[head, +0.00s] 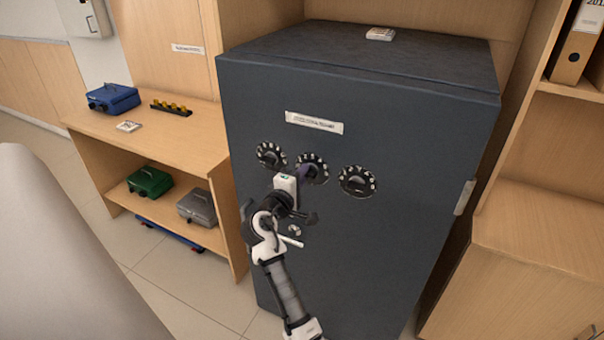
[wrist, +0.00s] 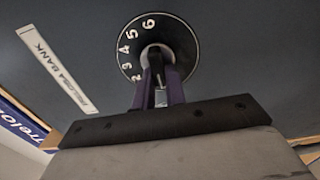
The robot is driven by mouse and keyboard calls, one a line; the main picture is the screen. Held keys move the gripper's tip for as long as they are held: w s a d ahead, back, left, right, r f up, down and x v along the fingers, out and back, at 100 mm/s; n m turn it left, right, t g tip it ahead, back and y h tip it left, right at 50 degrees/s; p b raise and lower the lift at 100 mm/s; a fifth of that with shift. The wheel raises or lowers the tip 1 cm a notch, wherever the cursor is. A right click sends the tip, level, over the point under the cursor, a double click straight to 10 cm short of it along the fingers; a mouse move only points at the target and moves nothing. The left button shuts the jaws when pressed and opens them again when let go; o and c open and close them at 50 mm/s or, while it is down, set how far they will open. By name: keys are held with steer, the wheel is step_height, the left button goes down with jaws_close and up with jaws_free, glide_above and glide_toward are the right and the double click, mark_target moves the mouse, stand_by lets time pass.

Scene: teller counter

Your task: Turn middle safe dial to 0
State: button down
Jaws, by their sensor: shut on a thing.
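The dark blue-grey safe (head: 420,130) has three round black dials with white numerals in a row on its front. The middle dial (head: 318,159) is partly hidden behind my gripper (head: 309,173). The left dial (head: 270,155) and the right dial (head: 357,181) are untouched. In the wrist view, the middle dial (wrist: 185,42) shows the numerals 2 to 6 on its left and upper side; its lower part is hidden. My gripper (wrist: 158,75) has its purple fingers shut on the dial's central knob. I cannot read which numeral the knob points to.
My arm crosses the safe front below the dials, over small fittings there. A label (head: 314,123) is above the dials. A wooden shelf (head: 190,142) with cash boxes stands to the left; a wooden cabinet (head: 540,220) stands to the right.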

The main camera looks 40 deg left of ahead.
stand_by(0.3)
steer(key=c, duration=1.4)
jaws_free()
steer(key=shift+c, duration=0.2)
steer(key=b+v, duration=0.4)
steer(key=v, duration=1)
steer(key=shift+w+a, duration=0.1)
